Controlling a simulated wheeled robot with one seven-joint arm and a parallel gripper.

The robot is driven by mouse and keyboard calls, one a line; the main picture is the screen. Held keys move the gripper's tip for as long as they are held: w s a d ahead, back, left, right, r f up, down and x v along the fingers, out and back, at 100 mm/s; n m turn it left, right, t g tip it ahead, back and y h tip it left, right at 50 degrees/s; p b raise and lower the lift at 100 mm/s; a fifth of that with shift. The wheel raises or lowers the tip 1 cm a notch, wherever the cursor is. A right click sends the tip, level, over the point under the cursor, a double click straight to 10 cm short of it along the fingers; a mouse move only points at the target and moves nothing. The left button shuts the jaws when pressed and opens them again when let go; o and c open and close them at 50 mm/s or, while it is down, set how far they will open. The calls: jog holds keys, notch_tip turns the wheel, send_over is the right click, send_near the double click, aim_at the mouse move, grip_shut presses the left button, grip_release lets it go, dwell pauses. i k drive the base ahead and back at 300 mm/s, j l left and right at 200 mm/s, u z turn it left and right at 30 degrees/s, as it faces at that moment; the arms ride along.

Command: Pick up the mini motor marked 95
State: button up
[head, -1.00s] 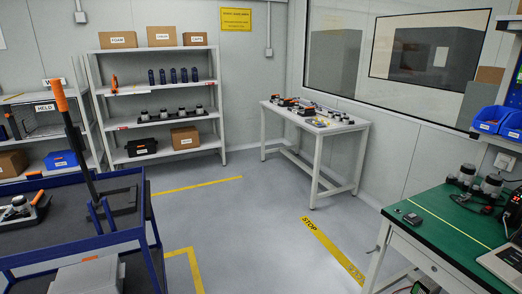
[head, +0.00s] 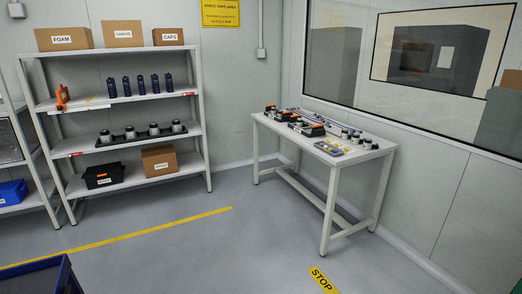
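No label reading 95 can be made out in the head view, so I cannot tell which motor is the marked one. Several small dark-and-silver motors (head: 355,138) stand at the right end of the white table (head: 330,162) by the window. Several larger silver-topped units (head: 154,129) stand in a row on a dark tray on the middle level of the shelf rack (head: 185,139). Several slim dark blue cylinders (head: 141,84) stand upright on the level above. My gripper is not in view.
The white table also holds black-and-orange devices (head: 306,127) and a tray with yellow parts (head: 338,149). A dark blue cart corner (head: 45,275) is at the lower left. The grey floor (head: 200,255) between is clear, with yellow tape and a STOP mark (head: 322,280).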

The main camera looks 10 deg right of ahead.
aim_at(344, 135)
jog(key=i, duration=1.95)
jog(key=i+j+z, duration=0.15)
jog(key=i+z, duration=0.3)
jog(key=i, duration=0.2)
jog(key=i+j+z, duration=0.45)
jog(key=i, duration=0.2)
jog(key=i+j+z, duration=0.4)
jog(key=i+j, duration=0.15)
